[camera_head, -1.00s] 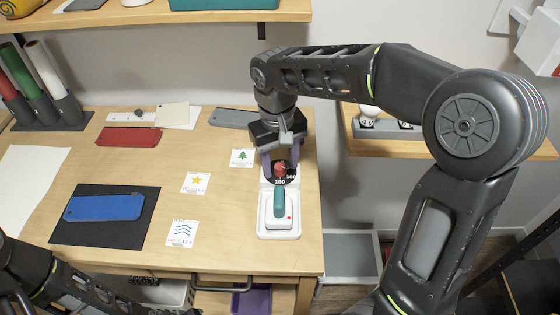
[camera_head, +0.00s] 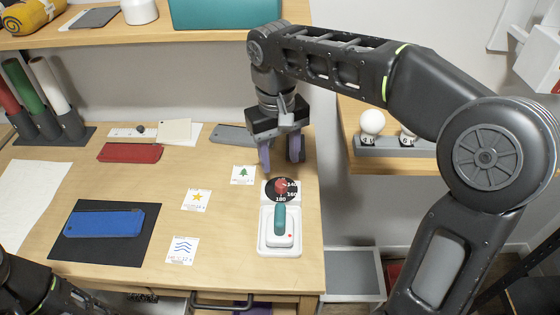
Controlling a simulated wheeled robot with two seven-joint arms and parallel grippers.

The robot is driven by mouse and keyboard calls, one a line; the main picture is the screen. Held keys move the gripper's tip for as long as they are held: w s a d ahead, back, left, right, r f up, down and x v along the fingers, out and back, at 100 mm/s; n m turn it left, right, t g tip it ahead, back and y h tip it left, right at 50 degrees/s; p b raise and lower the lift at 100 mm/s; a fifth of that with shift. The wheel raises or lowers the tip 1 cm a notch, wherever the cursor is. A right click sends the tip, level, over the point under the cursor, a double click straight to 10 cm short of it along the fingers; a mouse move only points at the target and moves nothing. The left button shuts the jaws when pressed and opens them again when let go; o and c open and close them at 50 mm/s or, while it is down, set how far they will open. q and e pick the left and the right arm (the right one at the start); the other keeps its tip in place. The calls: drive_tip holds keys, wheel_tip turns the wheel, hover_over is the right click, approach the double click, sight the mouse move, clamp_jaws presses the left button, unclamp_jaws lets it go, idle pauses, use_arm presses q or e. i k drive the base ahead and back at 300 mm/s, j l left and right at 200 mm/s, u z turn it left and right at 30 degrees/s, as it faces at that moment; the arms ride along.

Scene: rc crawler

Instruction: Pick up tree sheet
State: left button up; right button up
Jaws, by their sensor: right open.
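The tree sheet (camera_head: 243,175) is a small white card with a green tree, lying flat on the wooden table. My right gripper (camera_head: 281,160) is open with purple-grey fingers pointing down. It is behind and to the right of the tree sheet, its left finger close to the card's right edge. Nothing shows between the fingers. My left arm shows at the lower left corner; its gripper is not in view.
A white device with a dial and teal handle (camera_head: 279,222) stands just in front of my right gripper. A star sheet (camera_head: 196,201) and a wave sheet (camera_head: 182,250) lie nearer. A grey block (camera_head: 231,135) lies behind. A blue block (camera_head: 104,223) rests on a black mat (camera_head: 69,252).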

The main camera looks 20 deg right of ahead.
sight(240, 174)
drive_tip(key=k, duration=1)
